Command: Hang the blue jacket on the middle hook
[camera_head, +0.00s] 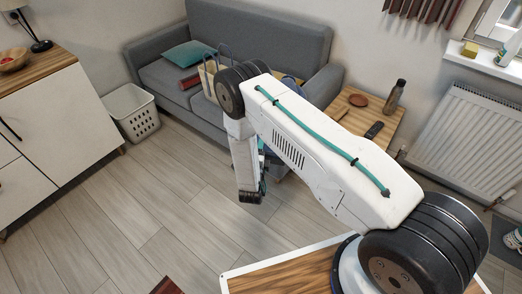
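A small patch of blue cloth (291,80) shows on the right part of the sofa, just beyond my arm. It may be the blue jacket, but my arm hides most of it and I cannot tell its shape. No hooks are in view. My gripper is at the lower end of my arm (252,194), over the floor in front of the sofa. Its fingers cannot be made out, nor whether they hold anything.
A grey sofa (262,38) holds a teal cushion (188,54) and a tote bag (208,76). A white basket (134,112) and a cabinet (40,130) stand left. A wooden side table (352,118) with a bottle (394,97) and a radiator (466,135) are right. The floor at left centre is clear.

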